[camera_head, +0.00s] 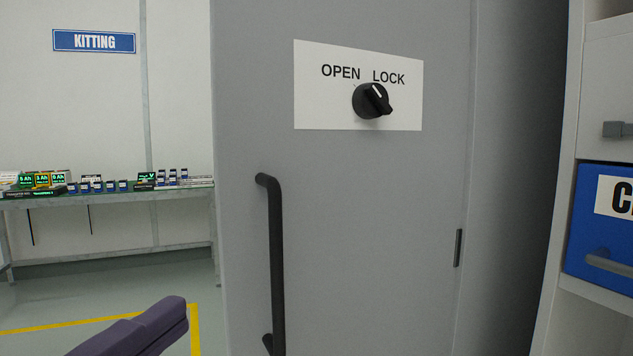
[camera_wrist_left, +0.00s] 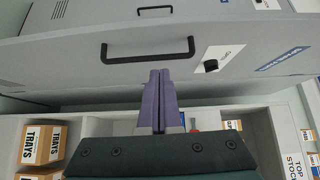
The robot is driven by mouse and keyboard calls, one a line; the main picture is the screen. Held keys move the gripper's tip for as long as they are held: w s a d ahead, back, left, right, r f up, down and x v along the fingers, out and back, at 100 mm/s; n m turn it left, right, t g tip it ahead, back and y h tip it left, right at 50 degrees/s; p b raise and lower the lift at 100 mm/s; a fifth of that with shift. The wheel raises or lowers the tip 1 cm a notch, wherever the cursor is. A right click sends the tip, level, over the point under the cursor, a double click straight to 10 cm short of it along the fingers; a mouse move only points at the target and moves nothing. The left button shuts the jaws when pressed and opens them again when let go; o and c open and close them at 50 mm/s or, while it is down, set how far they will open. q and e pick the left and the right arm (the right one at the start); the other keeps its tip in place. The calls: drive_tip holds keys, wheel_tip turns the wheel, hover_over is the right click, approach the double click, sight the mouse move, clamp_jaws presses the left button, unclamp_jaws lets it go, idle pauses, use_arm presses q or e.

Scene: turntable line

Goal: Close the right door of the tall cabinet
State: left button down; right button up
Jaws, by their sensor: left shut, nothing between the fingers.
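A grey door of the tall cabinet (camera_head: 370,210) fills the middle of the head view. It has a black vertical bar handle (camera_head: 275,265) near its left edge and a black knob (camera_head: 373,100) on a white OPEN/LOCK plate. Room shows directly left of its edge, so it looks swung out; the angle is hard to judge. My left gripper (camera_head: 172,308) is at the lower left, left of the door edge. In the left wrist view, its purple fingers (camera_wrist_left: 158,76) are shut and empty, just below the grey door front with its handle (camera_wrist_left: 148,50). My right gripper is not in view.
A white shelf unit with a blue bin (camera_head: 600,240) stands close on the right. A workbench (camera_head: 110,193) with small boxes under a KITTING sign (camera_head: 94,41) is at the far left. Boxes marked TRAYS (camera_wrist_left: 45,143) sit on shelves. Open floor lies at left.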

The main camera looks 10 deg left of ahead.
use_arm(q)
drive_tip(key=p, duration=0.2)
approach(250, 238)
drive_tip(key=w+d, duration=0.3)
drive_tip(key=shift+w+a, duration=0.95)
drive_tip(key=shift+w, duration=0.15)
drive_tip(key=shift+w+a, duration=0.25)
drive_tip(key=shift+w, duration=0.05)
